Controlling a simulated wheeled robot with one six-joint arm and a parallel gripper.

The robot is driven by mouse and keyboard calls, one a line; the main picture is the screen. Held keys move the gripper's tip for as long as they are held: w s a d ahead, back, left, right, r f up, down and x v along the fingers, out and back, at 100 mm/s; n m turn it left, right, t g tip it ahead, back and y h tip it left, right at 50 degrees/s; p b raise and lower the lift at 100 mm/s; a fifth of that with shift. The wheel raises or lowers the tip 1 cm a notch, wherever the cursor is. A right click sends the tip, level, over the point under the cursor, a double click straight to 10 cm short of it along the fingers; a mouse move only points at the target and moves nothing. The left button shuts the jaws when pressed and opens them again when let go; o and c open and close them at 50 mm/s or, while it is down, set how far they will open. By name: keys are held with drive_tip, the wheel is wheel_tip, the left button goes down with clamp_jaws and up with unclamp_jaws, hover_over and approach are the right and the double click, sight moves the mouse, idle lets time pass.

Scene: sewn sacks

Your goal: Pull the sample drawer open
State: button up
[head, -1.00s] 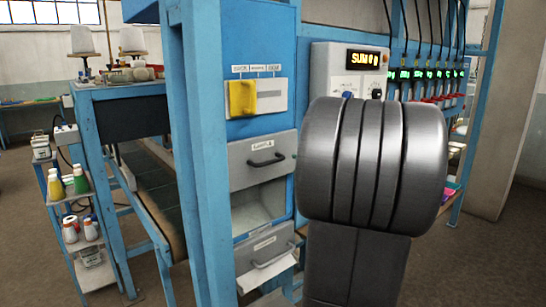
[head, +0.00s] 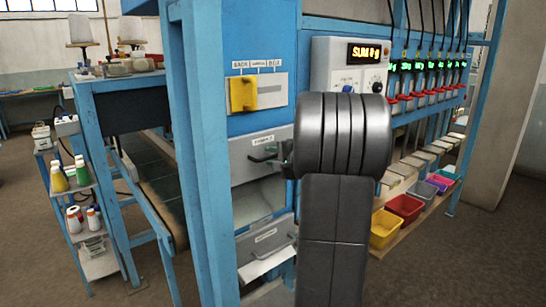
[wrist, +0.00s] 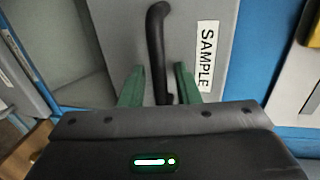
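The sample drawer (head: 242,168) has a grey front in the blue cabinet and looks shut. Its black bar handle (head: 257,158) is partly hidden by my gripper (head: 274,155) in the head view. In the wrist view, the drawer front (wrist: 190,25) carries a white SAMPLE label (wrist: 207,55). My gripper's green fingers (wrist: 159,82) are apart, one on each side of the handle (wrist: 156,40). A gap shows between the handle and each finger, so the gripper is open around it. The far ends of the fingers look close to the drawer front.
Below the drawer are an open recess (head: 256,200) and another grey front (head: 266,240). A yellow switch (head: 243,94) sits above. A blue post (head: 200,130) stands close on the left. Coloured bins (head: 385,229) stand at the right.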

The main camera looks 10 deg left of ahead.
clamp_jaws()
drive_tip(key=f+b+v, duration=0.2)
drive_tip(key=b+v, duration=0.2)
drive_tip(key=v, duration=0.6)
drive_tip(key=f+b+v, duration=0.2)
drive_tip(key=b+v, duration=0.3)
drive_tip(key=v, duration=0.6)
drive_tip(key=shift+s+d+f, duration=0.3)
drive_tip(key=shift+s+d, duration=0.15)
drive_tip(key=shift+d, duration=0.15)
unclamp_jaws()
drive_tip(key=b+v, duration=0.1)
drive_tip(key=v, duration=1.2)
drive_tip(key=shift+s+d, duration=0.25)
drive_tip(key=shift+d, duration=0.1)
